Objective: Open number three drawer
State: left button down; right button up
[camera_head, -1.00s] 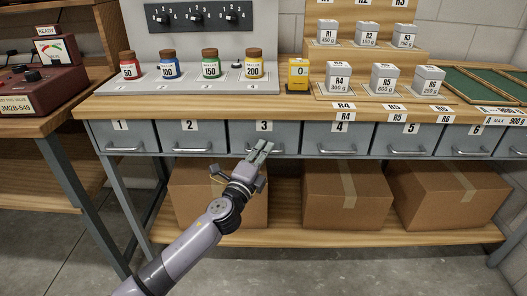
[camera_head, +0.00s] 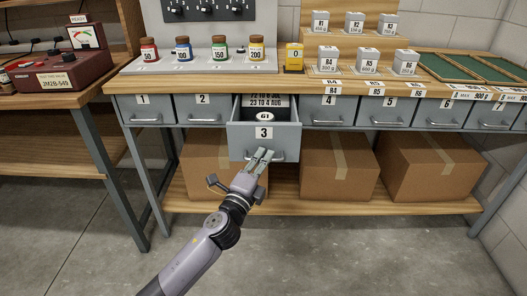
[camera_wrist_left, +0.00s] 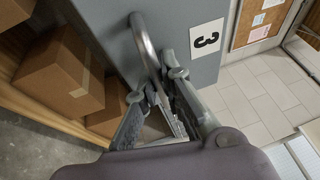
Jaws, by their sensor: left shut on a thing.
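The number three drawer (camera_head: 264,138) is pulled out from the bench, and its inside shows from above. A round token marked 61 and a printed card (camera_head: 264,102) lie in it. My left gripper (camera_head: 263,156) is at the drawer's front, shut on its handle (camera_head: 282,156). In the left wrist view the metal handle (camera_wrist_left: 145,42) runs down between the two fingers (camera_wrist_left: 160,98), beside the label 3 (camera_wrist_left: 207,40). My right gripper is not in view.
Drawers one (camera_head: 143,108), two (camera_head: 203,108) and four (camera_head: 328,109) are closed. Cardboard boxes (camera_head: 338,168) stand on the lower shelf (camera_head: 320,203). Weights and bottles stand on the bench top (camera_head: 130,88). The floor (camera_head: 340,250) in front is clear.

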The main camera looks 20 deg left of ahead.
pick_arm(q)
jog(key=s+d, duration=0.1)
jog(key=s, duration=0.5)
jog(key=shift+s+d+p, duration=0.3)
jog(key=shift+s+d, duration=0.05)
jog(key=shift+d, duration=0.05)
jog(key=c, duration=2)
grip_release()
jog(key=v, duration=1.2)
